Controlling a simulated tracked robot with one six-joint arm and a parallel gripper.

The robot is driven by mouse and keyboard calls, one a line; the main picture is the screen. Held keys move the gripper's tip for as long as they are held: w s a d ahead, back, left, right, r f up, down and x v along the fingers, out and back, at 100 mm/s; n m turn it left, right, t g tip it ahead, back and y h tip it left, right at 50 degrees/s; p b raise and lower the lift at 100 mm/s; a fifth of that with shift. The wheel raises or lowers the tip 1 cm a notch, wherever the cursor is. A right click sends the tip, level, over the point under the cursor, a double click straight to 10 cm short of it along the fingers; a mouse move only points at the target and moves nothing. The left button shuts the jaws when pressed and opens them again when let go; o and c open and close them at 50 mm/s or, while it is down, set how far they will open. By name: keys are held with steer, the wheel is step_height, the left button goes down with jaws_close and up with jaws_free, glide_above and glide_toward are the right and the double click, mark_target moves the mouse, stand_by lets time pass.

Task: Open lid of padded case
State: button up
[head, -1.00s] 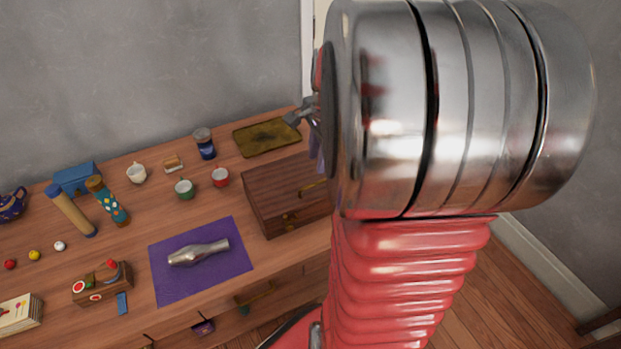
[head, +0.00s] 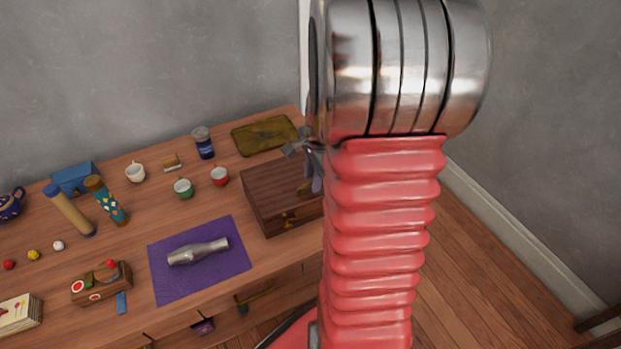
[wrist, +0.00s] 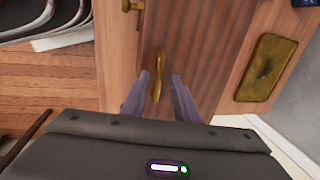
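The case is a dark brown wooden box (head: 270,184) with a brass clasp on its front, at the right of the table; its lid is shut. I see no padding. In the wrist view, its striped lid (wrist: 208,45) carries a long brass handle (wrist: 159,62), and a brass clasp (wrist: 131,6) shows at the top edge. My gripper (wrist: 161,80) is open. Its two purple fingers are apart, with the lower end of the handle between their tips in the picture; I cannot tell whether they touch it. In the head view, my gripper (head: 313,172) is over the lid's right part, partly hidden by my arm.
A tarnished brass tray (head: 265,135) lies behind the case. A red cup (head: 219,176), a green cup (head: 183,188) and a blue jar (head: 204,146) stand to its left. A purple mat (head: 210,275) with a metal vessel (head: 197,252) lies at the front left.

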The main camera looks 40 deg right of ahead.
steer(key=shift+c, duration=0.3)
steer(key=c, duration=0.6)
jaws_close()
steer(key=shift+w+d+r, duration=0.1)
steer(key=shift+w+r, duration=0.05)
